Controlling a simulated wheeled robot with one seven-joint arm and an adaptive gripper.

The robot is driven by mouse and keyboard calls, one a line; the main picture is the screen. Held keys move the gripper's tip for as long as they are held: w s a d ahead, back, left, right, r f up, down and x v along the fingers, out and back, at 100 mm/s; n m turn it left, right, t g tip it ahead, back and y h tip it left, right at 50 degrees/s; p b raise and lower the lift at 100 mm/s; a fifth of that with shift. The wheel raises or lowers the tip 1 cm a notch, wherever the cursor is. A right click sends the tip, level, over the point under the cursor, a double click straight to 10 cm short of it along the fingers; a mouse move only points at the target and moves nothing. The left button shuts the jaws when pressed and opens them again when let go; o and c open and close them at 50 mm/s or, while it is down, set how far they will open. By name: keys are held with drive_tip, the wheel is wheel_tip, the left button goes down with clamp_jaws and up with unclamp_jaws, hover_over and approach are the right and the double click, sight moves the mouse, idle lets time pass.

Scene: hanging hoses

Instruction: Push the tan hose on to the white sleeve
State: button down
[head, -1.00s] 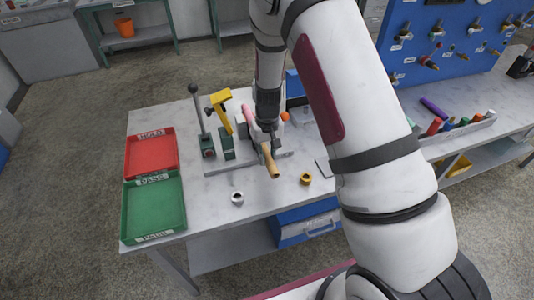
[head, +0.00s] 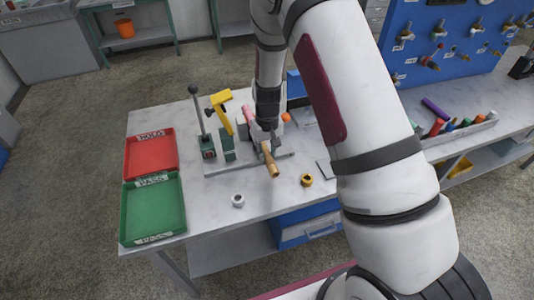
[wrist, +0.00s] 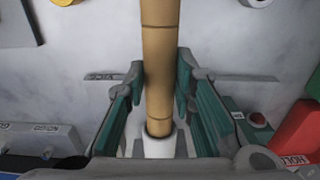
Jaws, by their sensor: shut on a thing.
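The tan hose (head: 269,160) is a straight tube with thin dark bands. It runs through my gripper (head: 267,142), with its free end towards the near side of the table. In the wrist view the hose (wrist: 160,60) lies between the two teal-padded fingers of my gripper (wrist: 160,88), which are shut on it. The white sleeve (wrist: 158,148) shows just below the fingers, in line with the hose. The hose's lower end meets the sleeve's mouth; how far they overlap I cannot tell. In the head view my gripper and wrist hide the sleeve.
A yellow clamp (head: 221,104) and a dark lever (head: 200,115) stand left of my gripper. A red tray (head: 151,136) and green tray (head: 153,208) lie at the left. A white ring (head: 238,200) and yellow ring (head: 306,180) lie near the front edge.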

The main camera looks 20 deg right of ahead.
sight(265, 149)
drive_tip(key=shift+w+r+b, duration=0.1)
drive_tip(key=shift+w+b, duration=0.5)
drive_tip(key=shift+w, duration=0.4)
idle(1.3)
drive_tip(key=c, duration=1.3)
unclamp_jaws()
wheel_tip(265, 149, up, 12)
drive_tip(key=shift+s+f, duration=0.1)
